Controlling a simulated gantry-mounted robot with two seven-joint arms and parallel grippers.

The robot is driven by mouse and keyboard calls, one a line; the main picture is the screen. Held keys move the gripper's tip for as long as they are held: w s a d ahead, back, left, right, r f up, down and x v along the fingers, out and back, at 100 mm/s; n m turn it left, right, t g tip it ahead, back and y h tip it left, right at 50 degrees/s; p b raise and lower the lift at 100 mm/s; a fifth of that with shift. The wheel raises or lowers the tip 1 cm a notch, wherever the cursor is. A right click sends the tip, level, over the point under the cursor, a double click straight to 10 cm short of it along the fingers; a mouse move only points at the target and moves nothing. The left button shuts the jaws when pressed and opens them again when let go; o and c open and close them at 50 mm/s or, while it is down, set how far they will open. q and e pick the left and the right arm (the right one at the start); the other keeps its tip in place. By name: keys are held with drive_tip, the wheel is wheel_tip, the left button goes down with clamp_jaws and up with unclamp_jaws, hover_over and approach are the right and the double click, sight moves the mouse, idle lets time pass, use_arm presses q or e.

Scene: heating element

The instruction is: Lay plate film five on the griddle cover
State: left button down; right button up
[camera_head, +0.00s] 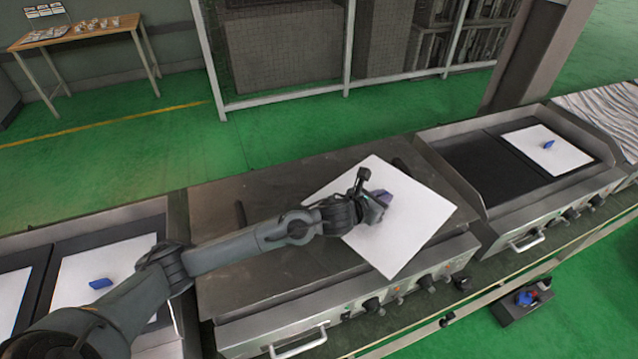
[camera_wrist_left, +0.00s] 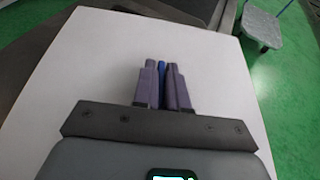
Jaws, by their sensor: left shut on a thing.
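A white square plate film (camera_head: 415,225) lies turned at an angle over the right part of the middle griddle's brown flat cover (camera_head: 275,230). Its near corner overlaps the front control panel in the head view. My left gripper (camera_head: 382,198) is over the film and shut on its blue handle. In the left wrist view, the purple fingers (camera_wrist_left: 162,80) close on both sides of the blue handle (camera_wrist_left: 162,68), with the white film (camera_wrist_left: 90,70) spread out flat below. I cannot tell whether the film touches the cover or hangs just above it. My right gripper is out of view.
Another white film with a blue handle (camera_head: 565,155) lies on the right griddle. More white films (camera_head: 125,262) lie on dark plates at the left. Knobs and a handle (camera_head: 298,342) stick out in front. A wooden table (camera_head: 75,38) stands far back.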

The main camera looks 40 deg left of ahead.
use_arm(q)
drive_tip(key=shift+w+a+r, duration=0.15)
drive_tip(key=shift+w, duration=0.2)
drive_tip(key=shift+s+a+f, duration=0.1)
drive_tip(key=shift+a+f, duration=0.15)
drive_tip(key=shift+a, duration=0.05)
drive_tip(key=shift+y, duration=0.3)
drive_tip(key=s+a+f, duration=0.1)
drive_tip(key=a+f, duration=0.1)
drive_tip(key=a, duration=0.1)
drive_tip(key=s+a+f, duration=0.2)
drive_tip(key=a, duration=0.1)
drive_tip(key=s+a+f, duration=0.2)
drive_tip(key=a, duration=0.1)
drive_tip(key=shift+s+a+f+p, duration=0.1)
drive_tip(key=shift+a+f+p, duration=0.1)
drive_tip(key=shift+a+p, duration=0.1)
drive_tip(key=shift+d+f+b, duration=0.1)
drive_tip(key=shift+f+b, duration=0.2)
drive_tip(key=shift+f, duration=1.7)
drive_tip(key=shift+f, duration=0.2)
drive_tip(key=c, duration=1.2)
unclamp_jaws()
drive_tip(key=shift+o, duration=0.2)
